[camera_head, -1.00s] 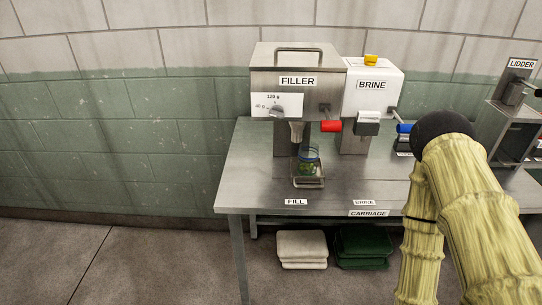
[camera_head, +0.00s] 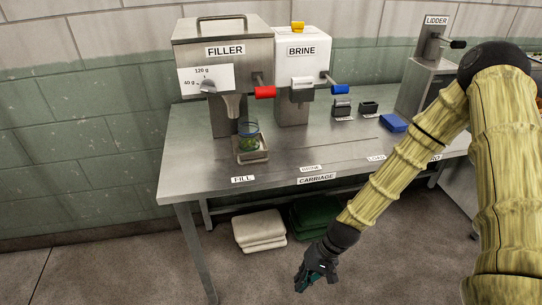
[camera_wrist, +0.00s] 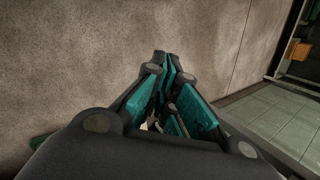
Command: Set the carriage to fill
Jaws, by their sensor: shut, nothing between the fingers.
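The carriage (camera_head: 251,156) is a small metal tray on the steel table, standing at the FILL label (camera_head: 243,179) under the nozzle of the filler (camera_head: 224,60). A glass jar (camera_head: 248,138) with green contents stands on it. The CARRIAGE label (camera_head: 317,179) is on the table's front edge, right of FILL. My gripper (camera_head: 313,283) hangs low in front of the table, well away from the carriage. In the wrist view my gripper (camera_wrist: 168,95) is shut and empty, facing the floor.
The brine machine (camera_head: 302,60) with a blue-tipped lever stands right of the filler, which has a red-tipped lever (camera_head: 264,92). The lidder (camera_head: 434,45) is at the far right, with a blue block (camera_head: 393,123) nearer.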

